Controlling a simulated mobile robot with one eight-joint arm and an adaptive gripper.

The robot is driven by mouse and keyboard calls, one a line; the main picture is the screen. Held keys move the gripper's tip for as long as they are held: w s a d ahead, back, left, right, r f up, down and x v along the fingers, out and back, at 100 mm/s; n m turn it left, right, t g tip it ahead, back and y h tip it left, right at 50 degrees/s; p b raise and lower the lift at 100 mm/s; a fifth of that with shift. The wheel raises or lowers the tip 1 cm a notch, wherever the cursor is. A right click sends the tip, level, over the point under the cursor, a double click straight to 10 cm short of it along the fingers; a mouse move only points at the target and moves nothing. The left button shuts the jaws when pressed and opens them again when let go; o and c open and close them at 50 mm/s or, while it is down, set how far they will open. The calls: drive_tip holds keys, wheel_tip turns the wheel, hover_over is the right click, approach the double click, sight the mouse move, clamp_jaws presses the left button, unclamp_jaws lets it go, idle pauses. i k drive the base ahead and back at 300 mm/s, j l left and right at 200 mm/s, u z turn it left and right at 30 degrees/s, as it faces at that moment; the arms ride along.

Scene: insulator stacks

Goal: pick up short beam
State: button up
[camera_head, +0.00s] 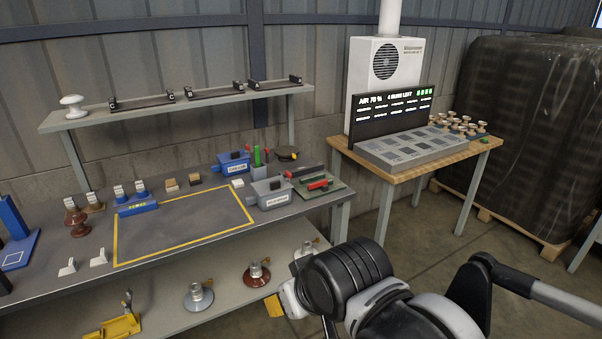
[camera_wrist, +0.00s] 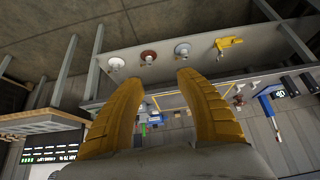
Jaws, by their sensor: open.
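My gripper (camera_wrist: 160,78) is open, with two yellow fingers apart and nothing between them in the wrist view. In the head view its yellow end (camera_head: 275,306) shows low in the picture, in front of the workbench's lower shelf. No part is clearly marked as the short beam. Several dark beam-like bars lie on the raised shelf, at left (camera_head: 141,103), middle (camera_head: 213,92) and right (camera_head: 274,83). A dark bar (camera_head: 305,171) also lies near the green mat on the bench. I cannot tell which is the short beam. My gripper is apart from all of them.
The workbench has a yellow-framed grey area (camera_head: 185,222), mostly clear. Insulators (camera_head: 198,297) and a yellow bracket (camera_head: 120,325) sit on the lower shelf. A wooden table (camera_head: 408,178) with a display stands at right.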

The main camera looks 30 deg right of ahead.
sight(302, 171)
drive_tip(key=i+l+u, duration=0.1)
drive_tip(key=i+l, duration=0.5)
drive_tip(key=l, duration=0.15)
drive_tip(key=i+l+u, duration=0.15)
drive_tip(key=i+l, duration=0.45)
drive_tip(key=l, duration=0.2)
drive_tip(key=i+l+u, duration=0.15)
drive_tip(key=i+l, duration=0.15)
drive_tip(key=i+l+u, duration=0.1)
drive_tip(key=i+l, duration=0.15)
drive_tip(key=l, duration=0.3)
